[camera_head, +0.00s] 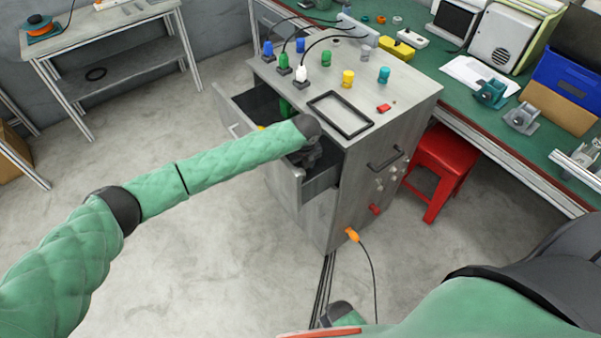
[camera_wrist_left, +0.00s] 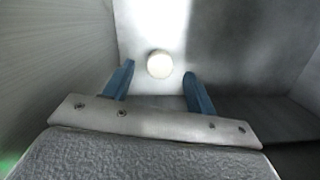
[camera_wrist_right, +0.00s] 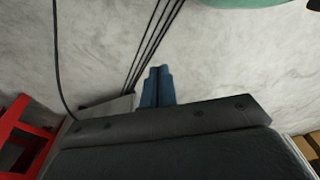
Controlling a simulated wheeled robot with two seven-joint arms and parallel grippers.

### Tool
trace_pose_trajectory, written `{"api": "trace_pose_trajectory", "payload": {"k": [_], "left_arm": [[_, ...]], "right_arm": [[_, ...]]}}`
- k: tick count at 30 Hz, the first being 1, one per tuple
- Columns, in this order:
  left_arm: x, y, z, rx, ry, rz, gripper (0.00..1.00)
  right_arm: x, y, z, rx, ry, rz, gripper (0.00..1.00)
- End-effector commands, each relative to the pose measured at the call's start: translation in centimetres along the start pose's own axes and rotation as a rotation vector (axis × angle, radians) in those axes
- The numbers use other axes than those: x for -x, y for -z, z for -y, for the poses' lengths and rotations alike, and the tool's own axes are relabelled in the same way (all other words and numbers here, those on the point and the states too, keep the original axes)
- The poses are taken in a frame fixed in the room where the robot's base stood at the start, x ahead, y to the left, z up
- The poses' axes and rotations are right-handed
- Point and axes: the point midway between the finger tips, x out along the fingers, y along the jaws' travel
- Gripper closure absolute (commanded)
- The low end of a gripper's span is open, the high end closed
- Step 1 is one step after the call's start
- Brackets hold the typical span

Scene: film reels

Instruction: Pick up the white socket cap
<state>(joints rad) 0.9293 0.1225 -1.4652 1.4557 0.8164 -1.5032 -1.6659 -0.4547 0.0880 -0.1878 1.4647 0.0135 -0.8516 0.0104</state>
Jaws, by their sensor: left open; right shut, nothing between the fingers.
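The white socket cap (camera_wrist_left: 159,64) shows in the left wrist view as a small round white piece on the pale floor of a drawer. My left gripper (camera_wrist_left: 159,73) is open, with its blue fingers to either side of and slightly short of the cap, not visibly touching it. In the head view my left gripper (camera_head: 308,156) reaches down into the open drawer (camera_head: 322,181) of the grey cabinet, and the cap is hidden there. My right gripper (camera_wrist_right: 158,72) is shut and empty, pointing at the floor in the right wrist view.
The grey cabinet (camera_head: 400,95) carries coloured plugs and caps, a black frame (camera_head: 340,115) and cables on top. The drawer walls stand close around my left gripper. A red stool (camera_head: 445,160) and a green workbench (camera_head: 470,110) are to the right. Cables hang beside the cabinet.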

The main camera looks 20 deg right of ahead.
Motion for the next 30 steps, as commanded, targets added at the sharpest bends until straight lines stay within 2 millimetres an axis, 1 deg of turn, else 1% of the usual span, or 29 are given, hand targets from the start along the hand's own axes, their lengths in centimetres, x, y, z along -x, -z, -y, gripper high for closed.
{"api": "trace_pose_trajectory", "payload": {"k": [6, 10, 15, 17, 21, 23, 30], "left_arm": [[-1.8, 0.0, 0.0, 0.001, 0.001, -0.001, 0.43], [-2.2, 0.0, 0.0, 0.0, 0.001, 0.0, 0.43], [-2.2, 0.0, 0.0, 0.0, 0.001, 0.0, 0.43], [-2.2, 0.0, 0.0, 0.0, 0.001, 0.0, 0.53], [-2.2, 0.0, 0.0, 0.0, 0.001, 0.0, 0.81], [-2.2, 0.0, 0.0, 0.001, 0.001, 0.0, 0.91], [-2.2, 0.0, 0.0, 0.001, 0.001, 0.0, 0.91]], "right_arm": [[-1.6, -0.8, -0.5, 0.005, -0.007, -0.009, 1.0], [-1.9, -0.9, -0.6, 0.006, -0.008, -0.012, 1.0], [-1.9, -0.9, -0.6, 0.006, -0.008, -0.013, 1.0], [-1.9, -0.9, -0.6, 0.005, -0.008, -0.013, 1.0], [-1.9, -0.9, -0.6, 0.005, -0.008, -0.013, 1.0], [-1.9, -0.9, -0.6, 0.005, -0.008, -0.013, 1.0], [-1.9, -0.9, -0.7, 0.006, -0.009, -0.013, 1.0]]}}
